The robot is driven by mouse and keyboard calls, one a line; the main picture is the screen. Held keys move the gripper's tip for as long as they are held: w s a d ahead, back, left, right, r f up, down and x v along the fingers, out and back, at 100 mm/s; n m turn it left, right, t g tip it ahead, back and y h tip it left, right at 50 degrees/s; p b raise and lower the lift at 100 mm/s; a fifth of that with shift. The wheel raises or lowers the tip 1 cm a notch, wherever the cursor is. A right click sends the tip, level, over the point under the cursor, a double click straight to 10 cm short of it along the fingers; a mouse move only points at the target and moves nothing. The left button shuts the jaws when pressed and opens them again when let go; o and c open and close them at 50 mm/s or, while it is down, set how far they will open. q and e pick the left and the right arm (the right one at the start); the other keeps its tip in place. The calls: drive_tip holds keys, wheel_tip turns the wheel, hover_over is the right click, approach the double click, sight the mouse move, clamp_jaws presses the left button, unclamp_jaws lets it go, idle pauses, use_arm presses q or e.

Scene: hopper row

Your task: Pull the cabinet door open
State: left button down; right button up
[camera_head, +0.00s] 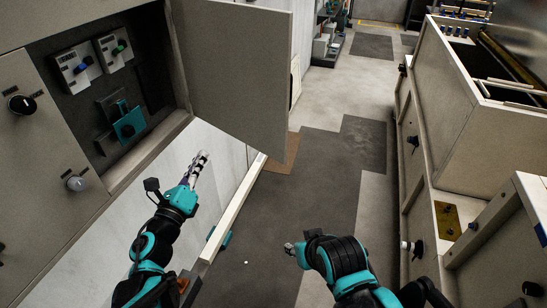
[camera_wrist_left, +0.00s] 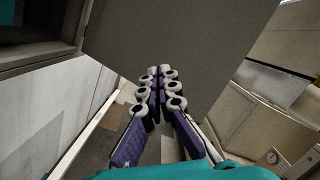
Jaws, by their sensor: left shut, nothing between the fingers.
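The grey cabinet door (camera_head: 235,70) stands swung wide open, hinged on the right side of the cabinet opening. The dark cabinet interior (camera_head: 75,40) shows small switch boxes with green and blue parts, and a teal latch-like piece (camera_head: 130,122). My left gripper (camera_head: 203,157) is shut and empty, below the opening and near the door's lower edge, apart from the door as far as I can tell. In the left wrist view the door (camera_wrist_left: 180,40) fills the upper middle, beyond the closed fingers (camera_wrist_left: 160,75). My right gripper (camera_head: 290,248) is low over the floor; its fingers are too small to judge.
A row of beige hoppers (camera_head: 470,140) lines the right side. A pale rail (camera_head: 235,205) runs along the floor beside the left wall. The aisle floor (camera_head: 330,180) between is mostly clear.

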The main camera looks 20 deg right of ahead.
use_arm(q)
drive_tip(key=s+d+f+m+g+h, duration=0.45)
drive_tip(key=d+f+m+g, duration=0.35)
drive_tip(key=m, duration=0.4)
drive_tip(key=t+b, duration=0.1)
drive_tip(key=b, duration=0.1)
approach(281, 154)
drive_tip(key=shift+m+h, duration=0.3)
drive_tip(key=shift+h, duration=0.05)
drive_tip(key=x, duration=0.6)
drive_tip(key=shift+w+d+f, duration=0.2)
drive_tip(key=shift+w+f, duration=0.1)
drive_tip(key=shift+w, duration=0.05)
drive_tip(key=shift+d, duration=0.1)
drive_tip(key=shift+w+d, duration=0.15)
drive_tip(key=shift+d, duration=0.15)
drive_tip(key=w+d+n+t+y, duration=0.6)
drive_tip(key=w+d+y, duration=0.1)
drive_tip(key=w+d, duration=0.9)
drive_tip(key=shift+w, duration=0.3)
drive_tip(key=shift+a, duration=0.1)
